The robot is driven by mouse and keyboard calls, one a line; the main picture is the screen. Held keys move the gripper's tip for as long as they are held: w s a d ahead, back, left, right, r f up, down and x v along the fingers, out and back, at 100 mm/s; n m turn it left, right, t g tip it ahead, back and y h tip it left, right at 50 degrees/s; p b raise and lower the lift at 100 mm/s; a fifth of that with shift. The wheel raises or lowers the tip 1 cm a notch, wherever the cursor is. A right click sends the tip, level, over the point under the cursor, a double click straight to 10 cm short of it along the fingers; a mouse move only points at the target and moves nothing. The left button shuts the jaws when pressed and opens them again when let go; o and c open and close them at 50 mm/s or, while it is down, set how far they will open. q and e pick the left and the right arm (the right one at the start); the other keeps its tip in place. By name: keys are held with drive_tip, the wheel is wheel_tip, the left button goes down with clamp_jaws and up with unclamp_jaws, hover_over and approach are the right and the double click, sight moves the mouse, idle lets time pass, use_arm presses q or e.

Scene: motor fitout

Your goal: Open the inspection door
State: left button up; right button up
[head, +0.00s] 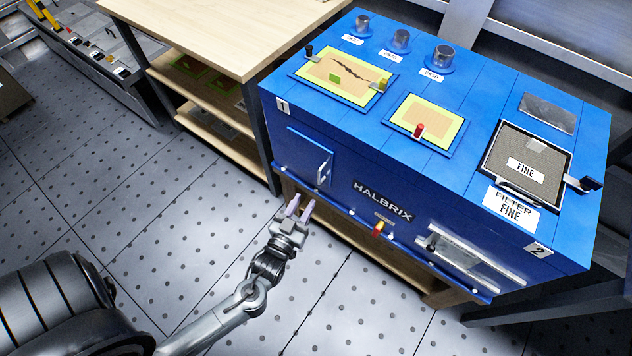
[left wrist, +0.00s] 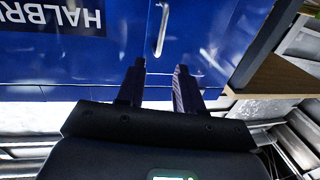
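The inspection door looks to be the small blue panel (head: 305,148) at the left of the blue machine's front face; it appears closed. Its upright metal bar handle (head: 324,167) sits near the panel's right edge. My left gripper (head: 299,207) is in front of the machine, below and left of the handle, apart from it. Its two fingers are spread with nothing between them. In the left wrist view, which shows the machine upside down, the handle (left wrist: 161,30) lies beyond the gap between the open fingers (left wrist: 160,72). My right gripper is not in view.
The blue machine (head: 345,165) carries a lower rail with a red-yellow knob (head: 378,229) and a metal latch bar (head: 470,258) on its front. A wooden bench (head: 200,30) stands close at its left. The tiled floor (head: 180,200) before it is clear.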

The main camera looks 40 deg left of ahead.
use_arm(q)
drive_tip(key=b+x, duration=0.3)
drive_tip(key=x, duration=0.6)
drive_tip(key=shift+w, duration=0.2)
clamp_jaws()
idle(0.5)
idle(0.7)
